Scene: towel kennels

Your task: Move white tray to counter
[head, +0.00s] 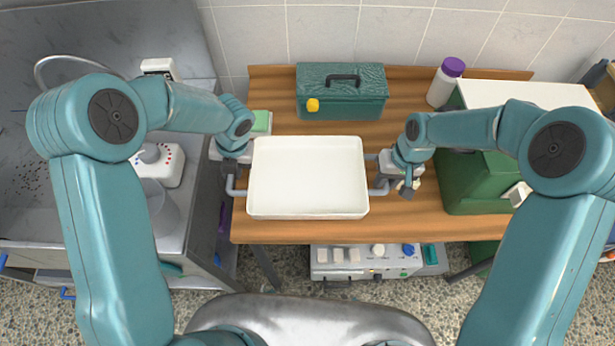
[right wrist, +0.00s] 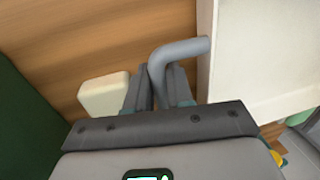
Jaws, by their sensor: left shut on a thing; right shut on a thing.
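The white tray (head: 308,212) is empty and level, over the wooden counter (head: 400,230) in the head view. I cannot tell whether it rests on the wood or hangs just above it. It has a grey handle at each short side. My left gripper (head: 236,178) is shut on the left handle. My right gripper (head: 388,178) is shut on the right handle. In the right wrist view the right gripper (right wrist: 160,88) has its fingers around the bent grey handle (right wrist: 182,50), beside the tray's white wall (right wrist: 204,60).
A green toolbox (head: 340,105) stands behind the tray. A white bottle with a purple cap (head: 446,80) and a green box with a white top (head: 530,94) stand to the right. A metal sink unit lies left. A small cream block (right wrist: 103,95) is near my right gripper.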

